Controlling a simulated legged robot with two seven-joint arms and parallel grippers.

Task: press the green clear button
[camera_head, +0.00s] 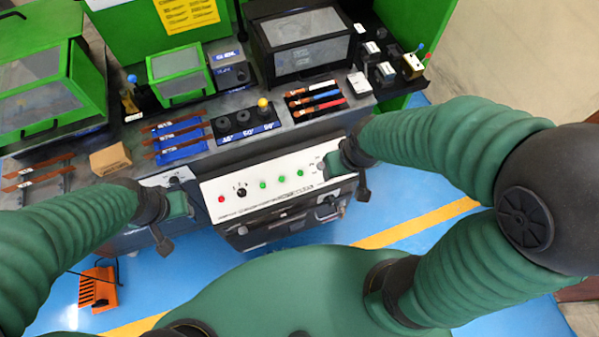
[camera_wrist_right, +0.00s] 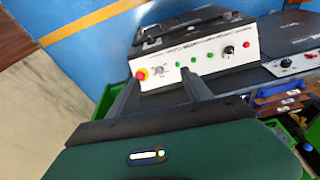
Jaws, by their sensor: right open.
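The white control panel (camera_head: 270,205) on the front of the bench carries three green buttons, the left (camera_head: 263,185), middle (camera_head: 282,179) and right (camera_head: 300,173). Their labels are too small to read, so I cannot tell which is clear. In the right wrist view the green buttons (camera_wrist_right: 193,55) appear beyond my right gripper (camera_wrist_right: 160,77), which is open and empty. Its fingers point at the panel, one near the red emergency stop (camera_wrist_right: 141,74), the other below the green buttons. In the head view my right gripper (camera_head: 350,165) is at the panel's right end. My left gripper (camera_head: 162,230) is left of the panel; its opening is unclear.
The panel also has a red button (camera_head: 221,199) and a black knob (camera_head: 241,192). Above it on the bench are a yellow-topped lever (camera_head: 263,104) and coloured bar racks (camera_head: 316,98). An orange rack (camera_head: 98,290) is on the blue floor.

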